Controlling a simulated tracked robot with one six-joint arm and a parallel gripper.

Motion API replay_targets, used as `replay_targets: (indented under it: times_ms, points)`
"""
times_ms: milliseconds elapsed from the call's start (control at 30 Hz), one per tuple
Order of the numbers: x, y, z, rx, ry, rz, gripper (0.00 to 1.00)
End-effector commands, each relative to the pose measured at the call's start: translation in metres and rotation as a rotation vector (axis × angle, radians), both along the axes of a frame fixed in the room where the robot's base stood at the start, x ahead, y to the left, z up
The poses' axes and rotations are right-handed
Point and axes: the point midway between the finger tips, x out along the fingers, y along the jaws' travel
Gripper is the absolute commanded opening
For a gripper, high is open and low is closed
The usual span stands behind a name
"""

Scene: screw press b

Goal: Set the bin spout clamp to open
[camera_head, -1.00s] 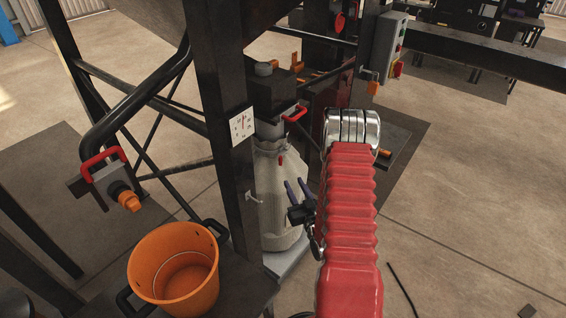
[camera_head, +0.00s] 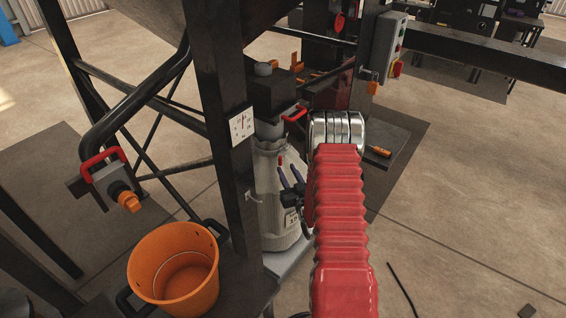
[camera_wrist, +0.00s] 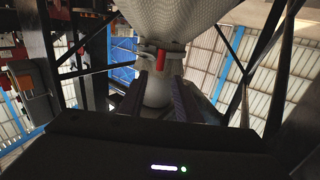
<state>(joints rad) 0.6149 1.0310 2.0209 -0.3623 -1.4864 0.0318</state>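A small red lever (camera_head: 280,160), apparently the spout clamp's handle, is on the pale spout and bag (camera_head: 268,185) behind the black post. In the wrist view the red lever (camera_wrist: 161,57) stands upright on a grey collar around the narrow neck of a pale, mesh-like cone. My gripper (camera_head: 287,168) points up toward the lever from its lower right. In the wrist view its two dark fingers (camera_wrist: 160,85) are apart, one on each side of the pale tube, with the lever ahead between them. They look empty. I cannot tell if they touch anything.
Another red handle (camera_head: 295,113) sits just above, under a dark box. The black post (camera_head: 222,150) with a white dial stands close on the left. An orange bucket (camera_head: 143,265) is at lower left. A control box (camera_head: 388,42) is at upper right.

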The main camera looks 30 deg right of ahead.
Motion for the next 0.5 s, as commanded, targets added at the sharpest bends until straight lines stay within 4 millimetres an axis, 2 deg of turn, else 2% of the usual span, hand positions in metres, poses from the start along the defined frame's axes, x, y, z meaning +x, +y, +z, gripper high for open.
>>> replay_targets:
  times_ms: [300,500]
  points:
    - [0.046,-0.011,0.0,-0.001,-0.002,0.001,0.31]
    - [0.059,-0.015,0.0,0.0,-0.001,0.0,0.31]
